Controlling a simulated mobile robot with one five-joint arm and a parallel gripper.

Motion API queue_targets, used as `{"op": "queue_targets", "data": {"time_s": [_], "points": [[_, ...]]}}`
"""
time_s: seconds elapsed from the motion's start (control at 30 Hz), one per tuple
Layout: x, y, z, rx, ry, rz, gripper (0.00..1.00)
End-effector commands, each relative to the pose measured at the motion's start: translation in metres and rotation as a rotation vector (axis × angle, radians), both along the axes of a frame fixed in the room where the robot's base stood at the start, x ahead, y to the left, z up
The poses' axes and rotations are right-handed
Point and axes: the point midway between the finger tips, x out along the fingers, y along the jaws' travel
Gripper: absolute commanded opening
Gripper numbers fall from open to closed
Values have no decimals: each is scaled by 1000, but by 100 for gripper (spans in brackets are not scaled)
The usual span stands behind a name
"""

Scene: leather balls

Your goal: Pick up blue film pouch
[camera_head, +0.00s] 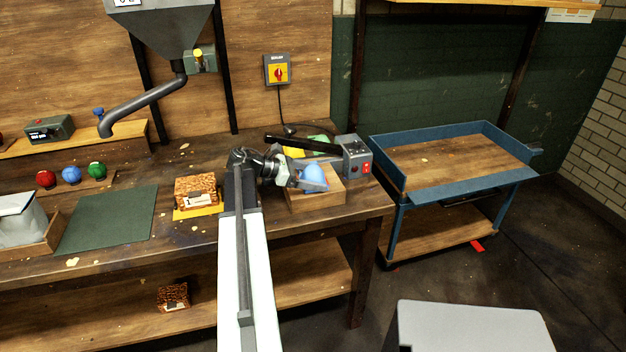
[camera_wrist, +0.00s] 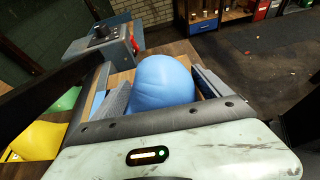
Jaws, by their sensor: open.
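The blue film pouch (camera_head: 313,173) is a smooth, rounded blue shape at the wooden box (camera_head: 330,203) near the right end of the workbench. In the wrist view the pouch (camera_wrist: 163,80) fills much of the space between the two grey fingers. My gripper (camera_head: 312,181) is open around the pouch, with one finger on each side; it also shows in the wrist view (camera_wrist: 158,88). I cannot tell whether either finger touches it. The pouch's near lower part is hidden by the gripper body.
A yellow pouch (camera_head: 294,152) and a green pouch (camera_head: 319,138) lie behind the gripper. A grey control box (camera_head: 354,154) with red buttons stands close right. A brown patterned block (camera_head: 196,188) is left of the arm. A blue-rimmed cart (camera_head: 455,186) stands further right.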

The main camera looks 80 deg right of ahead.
Motion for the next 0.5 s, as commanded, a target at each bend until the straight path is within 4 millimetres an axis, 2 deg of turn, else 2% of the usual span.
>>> {"op": "queue_targets", "data": {"time_s": [0.1,0.13,0.4,0.5], "points": [[0,0,1,0,0,1,88],[1,0,1,0,0,0,85],[1,0,1,0,0,0,10],[1,0,1,0,1,0,8]]}}
